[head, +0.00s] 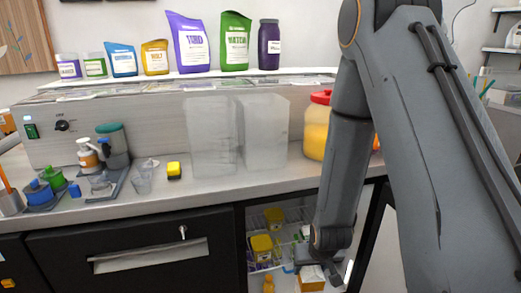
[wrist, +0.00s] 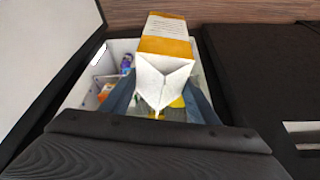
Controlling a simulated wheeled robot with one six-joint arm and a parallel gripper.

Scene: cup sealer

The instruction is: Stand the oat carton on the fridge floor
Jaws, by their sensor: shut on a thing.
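The oat carton (wrist: 166,47), with a white gable top and an orange and white body, is between my gripper's fingers (wrist: 160,98) in the wrist view. My gripper is shut on it. In the head view the carton (head: 311,278) shows low at the picture's bottom edge, partly hidden by my gripper (head: 305,262). The open fridge (head: 294,231) is under the counter, with my arm reaching down in front of its right part. The fridge floor is hidden, and I cannot tell whether the carton touches it.
Yellow tubs (head: 262,245) stand on the fridge's wire shelf, and an orange bottle (head: 268,285) stands lower. The black drawer front (head: 130,240) borders the fridge at left.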

